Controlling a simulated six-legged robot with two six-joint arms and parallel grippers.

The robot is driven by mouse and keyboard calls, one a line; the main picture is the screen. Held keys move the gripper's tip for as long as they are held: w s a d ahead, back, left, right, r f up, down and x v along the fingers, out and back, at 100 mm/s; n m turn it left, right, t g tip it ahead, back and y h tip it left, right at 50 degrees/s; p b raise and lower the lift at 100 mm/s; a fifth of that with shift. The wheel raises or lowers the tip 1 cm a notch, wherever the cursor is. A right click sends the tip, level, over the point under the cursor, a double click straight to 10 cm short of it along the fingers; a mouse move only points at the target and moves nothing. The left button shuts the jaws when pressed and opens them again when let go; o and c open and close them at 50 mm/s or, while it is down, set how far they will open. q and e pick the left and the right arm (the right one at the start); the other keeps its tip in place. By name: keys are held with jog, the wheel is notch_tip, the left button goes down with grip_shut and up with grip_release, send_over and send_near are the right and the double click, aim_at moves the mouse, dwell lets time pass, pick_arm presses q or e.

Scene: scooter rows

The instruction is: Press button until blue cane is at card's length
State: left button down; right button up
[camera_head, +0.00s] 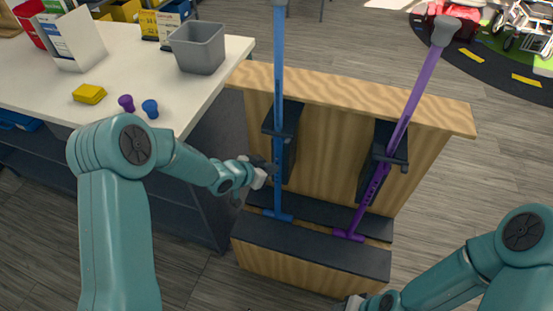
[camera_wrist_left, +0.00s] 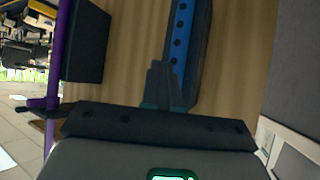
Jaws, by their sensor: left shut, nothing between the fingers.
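The blue cane (camera_head: 279,80) stands upright in a black holder on the wooden rack, its foot on the black step. A row of dark holes runs along its shaft in the left wrist view (camera_wrist_left: 182,40). My left gripper (camera_head: 270,168) is shut and empty, its fingertips at the cane's lower shaft; they also show in the left wrist view (camera_wrist_left: 165,85). I cannot tell whether they touch, and no button is clear. Small printed cards (camera_head: 168,28) stand on the white table, too small to read. My right gripper (camera_head: 350,304) is at the bottom edge, mostly cut off.
A purple cane (camera_head: 419,84) leans in the rack's right holder. The white table (camera_head: 125,65) bears a grey bin (camera_head: 198,47), a yellow block (camera_head: 89,94), and purple (camera_head: 126,103) and blue (camera_head: 150,108) pegs.

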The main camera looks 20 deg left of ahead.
pick_arm(q)
jog(key=shift+w, duration=0.2)
dwell(0.4)
jog(key=shift+w, duration=0.25)
jog(key=shift+w+p, duration=0.35)
jog(key=shift+w, duration=0.2)
dwell(0.6)
jog(key=shift+w+r, duration=0.2)
dwell(0.5)
jog(key=shift+s+f+b, duration=0.1)
jog(key=shift+s+b, duration=0.45)
jog(key=shift+s, duration=0.45)
